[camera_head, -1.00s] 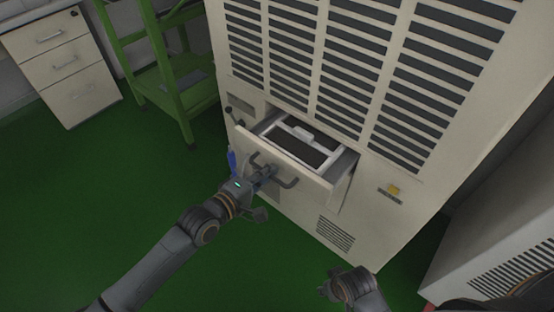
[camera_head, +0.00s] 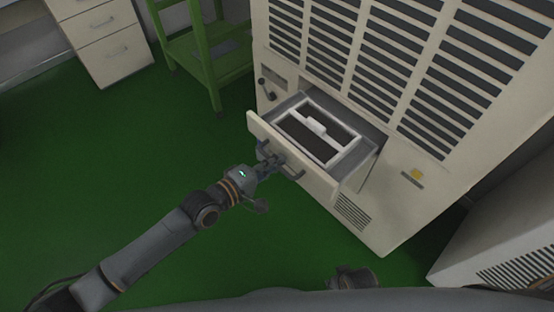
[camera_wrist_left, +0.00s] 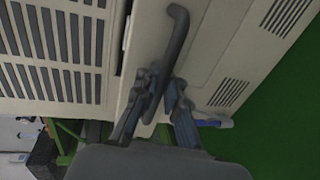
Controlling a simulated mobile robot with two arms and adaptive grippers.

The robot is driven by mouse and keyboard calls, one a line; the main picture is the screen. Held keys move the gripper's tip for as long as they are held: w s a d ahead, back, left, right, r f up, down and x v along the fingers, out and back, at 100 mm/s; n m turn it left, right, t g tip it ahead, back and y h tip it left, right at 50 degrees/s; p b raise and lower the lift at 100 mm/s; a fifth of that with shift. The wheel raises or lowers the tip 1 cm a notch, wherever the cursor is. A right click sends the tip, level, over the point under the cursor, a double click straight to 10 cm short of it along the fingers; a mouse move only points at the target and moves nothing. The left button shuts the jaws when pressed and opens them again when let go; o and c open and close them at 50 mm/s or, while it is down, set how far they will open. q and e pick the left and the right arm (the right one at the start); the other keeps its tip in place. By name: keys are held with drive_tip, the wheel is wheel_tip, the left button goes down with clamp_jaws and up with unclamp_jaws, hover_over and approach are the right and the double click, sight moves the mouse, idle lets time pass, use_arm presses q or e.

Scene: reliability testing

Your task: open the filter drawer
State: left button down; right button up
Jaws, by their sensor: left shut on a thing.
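The filter drawer (camera_head: 325,185) stands pulled out of the front of the large beige cabinet (camera_head: 385,215). A white-framed filter (camera_head: 318,132) with a dark mesh lies inside it. The drawer has a dark curved handle (camera_head: 294,174). My left gripper (camera_head: 270,163) is at the drawer front, shut on the handle. In the left wrist view, the handle (camera_wrist_left: 176,45) runs between the two fingers of the left gripper (camera_wrist_left: 162,88). My right gripper (camera_head: 352,278) is low at the bottom edge, apart from the drawer; its fingers do not show clearly.
A green metal rack (camera_head: 205,55) and a white drawer unit (camera_head: 105,45) stand at the upper left. Another beige cabinet (camera_head: 500,240) stands at the right. The green floor (camera_head: 120,160) left of the drawer is clear.

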use_arm(q)
drive_tip(key=shift+w+r, duration=0.1)
drive_tip(key=c, duration=1.7)
unclamp_jaws()
drive_tip(key=shift+a, duration=0.1)
drive_tip(key=v, duration=1.2)
